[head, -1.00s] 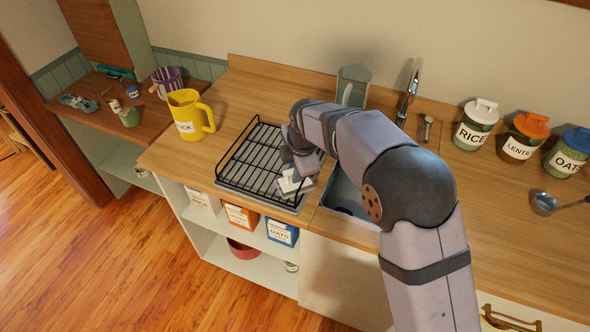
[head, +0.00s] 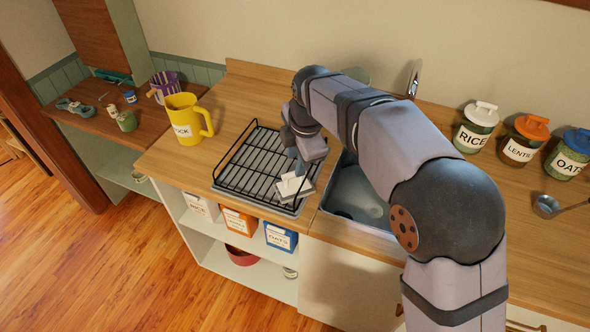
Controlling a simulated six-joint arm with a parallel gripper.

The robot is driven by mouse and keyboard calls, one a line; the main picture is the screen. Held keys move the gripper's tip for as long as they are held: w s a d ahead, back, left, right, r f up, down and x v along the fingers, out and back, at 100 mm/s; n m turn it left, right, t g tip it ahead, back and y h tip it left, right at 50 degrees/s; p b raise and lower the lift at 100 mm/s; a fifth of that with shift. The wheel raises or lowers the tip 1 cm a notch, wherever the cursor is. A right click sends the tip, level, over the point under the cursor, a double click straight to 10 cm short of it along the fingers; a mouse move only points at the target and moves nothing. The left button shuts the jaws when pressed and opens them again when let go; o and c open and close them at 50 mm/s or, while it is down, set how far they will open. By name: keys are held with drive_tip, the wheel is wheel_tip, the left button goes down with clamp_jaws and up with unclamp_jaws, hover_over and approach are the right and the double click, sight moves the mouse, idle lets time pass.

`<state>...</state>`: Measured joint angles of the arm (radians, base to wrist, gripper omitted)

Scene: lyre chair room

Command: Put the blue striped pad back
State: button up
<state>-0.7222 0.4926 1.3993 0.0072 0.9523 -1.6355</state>
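I cannot make out a pad with clear blue stripes. A small white and pale grey block-like thing (head: 294,187) sits at the front right corner of the black wire dish rack (head: 235,181). My gripper (head: 301,165) points down just above and behind this white thing. The fingers are small and partly hidden by the wrist, so I cannot tell whether they are open or shut, or whether they touch it. A blue-grey item (head: 76,107) lies on the wooden side shelf at far left; I see no clear stripes on it.
The sink (head: 358,195) is right of the rack, partly under my arm. A yellow mug (head: 186,118) stands left of the rack. Rice (head: 475,128), lentils (head: 523,138) and oats (head: 568,154) jars stand at right, near a ladle (head: 547,205). Counter behind the rack is clear.

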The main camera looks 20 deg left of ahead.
drive_tip(key=shift+v, duration=2.05)
drive_tip(key=s+d+f+m+h, duration=0.1)
drive_tip(key=d+f+m, duration=0.2)
drive_tip(key=d+m, duration=0.5)
drive_tip(key=s+d+f+m+h, duration=0.15)
drive_tip(key=d+f+m, duration=0.3)
drive_tip(key=d, duration=0.85)
drive_tip(key=s+d+f+m+g, duration=0.1)
drive_tip(key=s+d+f+m, duration=0.2)
drive_tip(key=s+d+m, duration=0.4)
drive_tip(key=s+d+f+m+g, duration=0.1)
drive_tip(key=s+d+f+m, duration=0.3)
drive_tip(key=s+d+m, duration=0.3)
drive_tip(key=shift+s, duration=0.7)
drive_tip(key=shift+d+m, duration=0.1)
drive_tip(key=shift+m, duration=0.15)
